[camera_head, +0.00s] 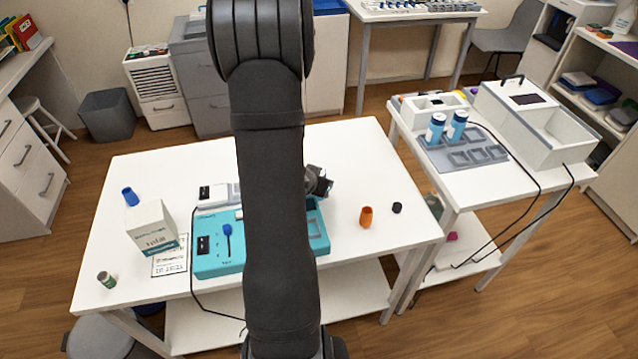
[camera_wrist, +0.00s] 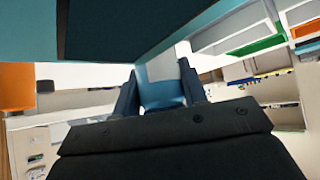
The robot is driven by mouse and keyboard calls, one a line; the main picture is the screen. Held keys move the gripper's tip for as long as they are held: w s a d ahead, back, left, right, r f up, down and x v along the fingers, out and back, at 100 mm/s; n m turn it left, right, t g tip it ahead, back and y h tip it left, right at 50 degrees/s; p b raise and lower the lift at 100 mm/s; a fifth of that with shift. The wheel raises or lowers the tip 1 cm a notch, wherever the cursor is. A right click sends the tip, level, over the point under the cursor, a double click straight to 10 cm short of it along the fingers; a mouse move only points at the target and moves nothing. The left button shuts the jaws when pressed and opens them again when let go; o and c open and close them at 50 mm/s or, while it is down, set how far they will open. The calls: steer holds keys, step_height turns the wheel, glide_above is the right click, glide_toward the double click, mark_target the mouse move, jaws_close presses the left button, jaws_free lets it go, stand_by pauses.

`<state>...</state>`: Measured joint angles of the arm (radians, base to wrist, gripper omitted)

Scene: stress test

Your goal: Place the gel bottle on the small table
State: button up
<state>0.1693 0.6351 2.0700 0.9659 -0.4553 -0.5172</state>
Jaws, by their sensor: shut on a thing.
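My gripper (camera_head: 320,182) is low over the white main table, beside the teal device, and my arm hides much of it. In the wrist view my gripper (camera_wrist: 158,82) is shut on a pale and blue thing, which looks like the gel bottle (camera_wrist: 162,94). The bottle's shape is only partly visible there, and I cannot make it out in the head view. The smaller white table (camera_head: 470,190) stands to the right, with a grey tray, two blue bottles (camera_head: 435,128) and a white box on its top.
The teal device (camera_head: 220,260) is beside my gripper. An orange cup (camera_head: 366,217) and a black cap (camera_head: 397,208) stand to its right. A white carton (camera_head: 152,228) and blue cup (camera_head: 130,197) are at left. Cables hang over the smaller table's front edge.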

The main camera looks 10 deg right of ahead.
steer(key=shift+r, duration=0.8)
steer(key=r, duration=0.3)
steer(key=shift+s+d, duration=0.25)
steer(key=shift+d, duration=0.05)
steer(key=s+d+r, duration=0.6)
steer(key=s+d, duration=0.1)
steer(key=s, duration=0.1)
steer(key=w+a+n, duration=0.1)
steer(key=w+a, duration=0.1)
steer(key=a, duration=0.1)
steer(key=w+a+f+n+t+y, duration=0.1)
steer(key=w+a, duration=0.2)
steer(key=w+a+n+y, duration=0.1)
steer(key=w+a, duration=0.1)
steer(key=a, duration=0.1)
steer(key=shift+w+a+f+n+t, duration=0.2)
steer(key=shift+w+a+n+t, duration=0.1)
steer(key=shift+w+n+t, duration=0.1)
steer(key=w+a+f+n+y, duration=0.1)
steer(key=w+a+n+y, duration=0.1)
steer(key=a, duration=0.5)
steer(key=w+a+f+n+y, duration=0.1)
steer(key=w+a+f+n, duration=0.1)
steer(key=a, duration=0.4)
steer(key=shift+w+a+y, duration=0.35)
steer(key=shift+w+y, duration=0.05)
steer(key=shift+r, duration=0.15)
